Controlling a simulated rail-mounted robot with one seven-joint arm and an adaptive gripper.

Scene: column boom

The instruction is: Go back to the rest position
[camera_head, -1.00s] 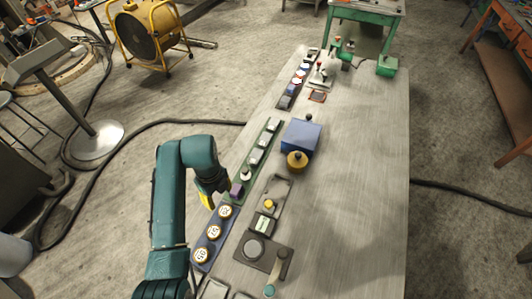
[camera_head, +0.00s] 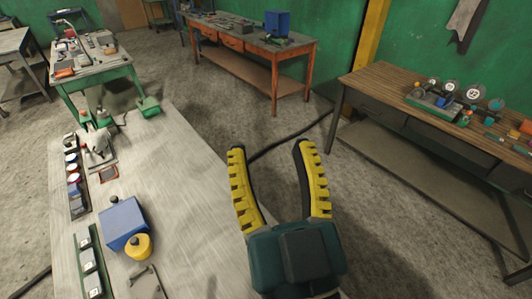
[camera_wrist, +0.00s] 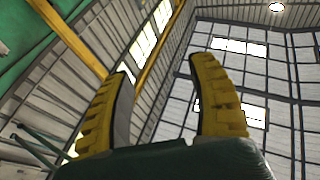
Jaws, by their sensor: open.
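My gripper (camera_head: 270,168) is raised in the middle of the head view, its two yellow ridged fingers spread and pointing up. Nothing is between the fingers. It appears in front of the right edge of the long pale table (camera_head: 190,180), apart from everything on it. In the wrist view my gripper (camera_wrist: 155,85) is also open and empty, with the roof and windows of the hall behind it.
The pale table holds a blue box (camera_head: 122,222), a yellow round part (camera_head: 138,247) and a strip of switches (camera_head: 88,262) at left. A brown workbench (camera_head: 395,105) with gauges stands right. An orange bench (camera_head: 250,45) and green table (camera_head: 95,70) stand behind. Grey floor lies between.

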